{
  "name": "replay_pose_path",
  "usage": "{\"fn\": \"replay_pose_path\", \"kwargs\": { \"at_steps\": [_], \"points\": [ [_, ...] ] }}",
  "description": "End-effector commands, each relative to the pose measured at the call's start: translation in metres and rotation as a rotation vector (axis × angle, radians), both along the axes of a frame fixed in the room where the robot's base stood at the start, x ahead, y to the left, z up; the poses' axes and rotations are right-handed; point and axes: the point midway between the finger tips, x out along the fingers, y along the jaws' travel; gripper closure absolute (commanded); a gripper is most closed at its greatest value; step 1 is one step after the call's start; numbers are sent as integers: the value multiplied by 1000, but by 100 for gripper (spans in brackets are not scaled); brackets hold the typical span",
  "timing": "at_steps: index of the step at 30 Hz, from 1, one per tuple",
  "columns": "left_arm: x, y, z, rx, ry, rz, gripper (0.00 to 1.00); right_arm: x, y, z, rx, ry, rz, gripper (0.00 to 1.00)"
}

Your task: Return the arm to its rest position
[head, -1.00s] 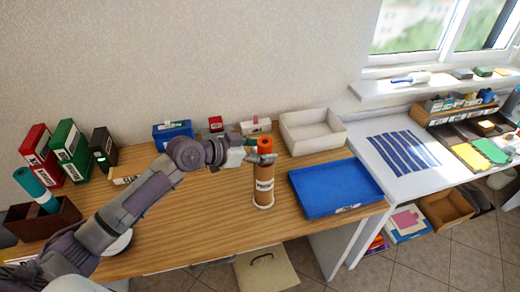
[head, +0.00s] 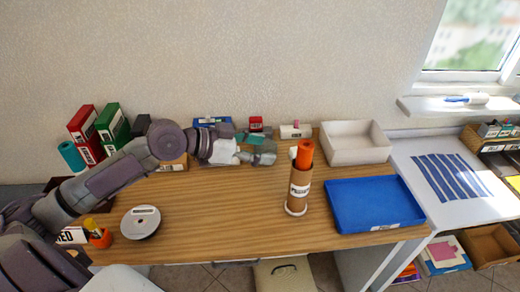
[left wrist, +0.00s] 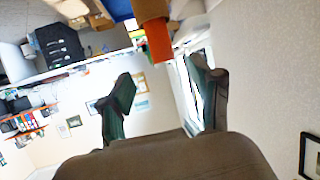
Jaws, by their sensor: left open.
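My left arm reaches in from the left in the head view. Its gripper (head: 262,149) is open and empty, over the back middle of the wooden table (head: 225,210). In the left wrist view the two dark green fingers of the gripper (left wrist: 165,100) stand apart with nothing between them. A brown cardboard tube (head: 298,195) with an orange roll (head: 304,153) in its top stands upright on the table, to the right of the gripper and apart from it. My right gripper is not in view.
A blue tray (head: 375,226) and a white bin (head: 357,161) are at the table's right. A round grey disc (head: 141,222) lies at the left front. Red binders (head: 82,124) and green binders (head: 113,122) stand at the back left. The table's middle front is clear.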

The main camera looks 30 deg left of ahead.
Motion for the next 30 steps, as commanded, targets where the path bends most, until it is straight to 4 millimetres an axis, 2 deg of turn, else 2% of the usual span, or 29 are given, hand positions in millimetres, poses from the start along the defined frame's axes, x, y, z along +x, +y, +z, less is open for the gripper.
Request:
{"fn": "replay_pose_path", "kwargs": {
  "at_steps": [11,14,17,20,21,24,27,30],
  "points": [
    [0,0,-1,0,1,0,36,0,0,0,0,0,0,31],
    [-6,-6,-14,10,24,-5,36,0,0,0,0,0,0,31],
    [-23,-20,-50,44,83,-12,36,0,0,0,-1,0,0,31],
    [-56,-42,-106,107,186,0,36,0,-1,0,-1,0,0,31],
    [-73,-51,-129,139,237,17,36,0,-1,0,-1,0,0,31],
    [-111,-62,-172,215,353,89,36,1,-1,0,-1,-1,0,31],
    [-141,-64,-196,270,446,173,36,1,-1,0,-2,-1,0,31],
    [-166,-63,-211,311,526,255,36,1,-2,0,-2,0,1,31]
  ]
}}
